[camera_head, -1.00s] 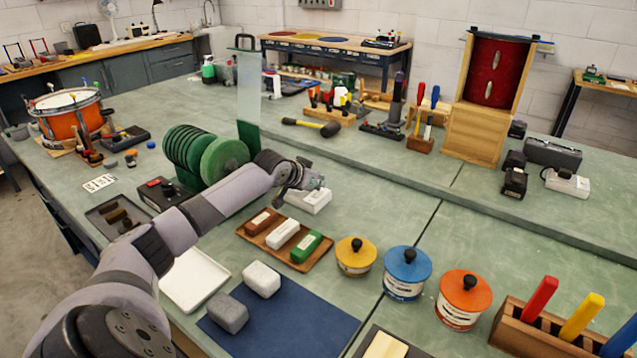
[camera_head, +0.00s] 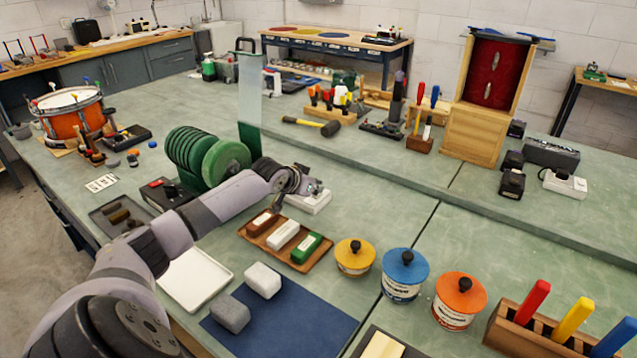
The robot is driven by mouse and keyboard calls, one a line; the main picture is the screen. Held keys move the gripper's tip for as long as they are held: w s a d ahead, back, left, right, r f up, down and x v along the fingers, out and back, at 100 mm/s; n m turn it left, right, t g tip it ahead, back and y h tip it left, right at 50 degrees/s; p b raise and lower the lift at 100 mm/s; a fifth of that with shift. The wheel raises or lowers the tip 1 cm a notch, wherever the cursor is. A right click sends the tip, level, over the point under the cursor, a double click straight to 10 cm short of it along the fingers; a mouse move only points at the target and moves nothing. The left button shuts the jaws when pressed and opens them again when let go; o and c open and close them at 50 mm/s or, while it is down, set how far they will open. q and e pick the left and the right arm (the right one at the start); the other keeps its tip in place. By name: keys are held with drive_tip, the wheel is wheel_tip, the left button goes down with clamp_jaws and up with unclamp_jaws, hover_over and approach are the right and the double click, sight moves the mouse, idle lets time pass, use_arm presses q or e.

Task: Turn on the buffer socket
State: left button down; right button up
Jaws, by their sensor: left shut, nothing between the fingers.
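A white socket block (camera_head: 318,206) lies on the green bench top, just right of the green buffing machine (camera_head: 222,163). It is partly covered by my left gripper (camera_head: 314,188). The left gripper is shut and empty, its fingertips over the block's upper part. I cannot tell whether they touch it. The switch and any lamp on the block are too small or hidden to make out. A second white socket block (camera_head: 566,186) sits at the far right, next to black boxes. My right gripper is not in view.
A wooden tray (camera_head: 270,253) with brown, white and green bars lies in front of the socket. Yellow, blue (camera_head: 404,276) and orange tins stand to its right. A clear upright shield (camera_head: 250,90) stands behind the buffer. Bench right of the socket is bare.

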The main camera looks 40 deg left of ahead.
use_arm(q)
drive_tip(key=shift+s, duration=0.1)
drive_tip(key=r+p, duration=0.4)
drive_tip(key=p, duration=0.1)
drive_tip(key=shift+s+r, duration=0.2)
drive_tip(key=shift+r, duration=0.15)
drive_tip(key=shift+s+b, duration=0.35)
drive_tip(key=shift+s, duration=0.35)
drive_tip(key=b+v, duration=0.1)
drive_tip(key=v, duration=0.7)
drive_tip(key=shift+d+r, duration=0.2)
drive_tip(key=shift+r, duration=0.05)
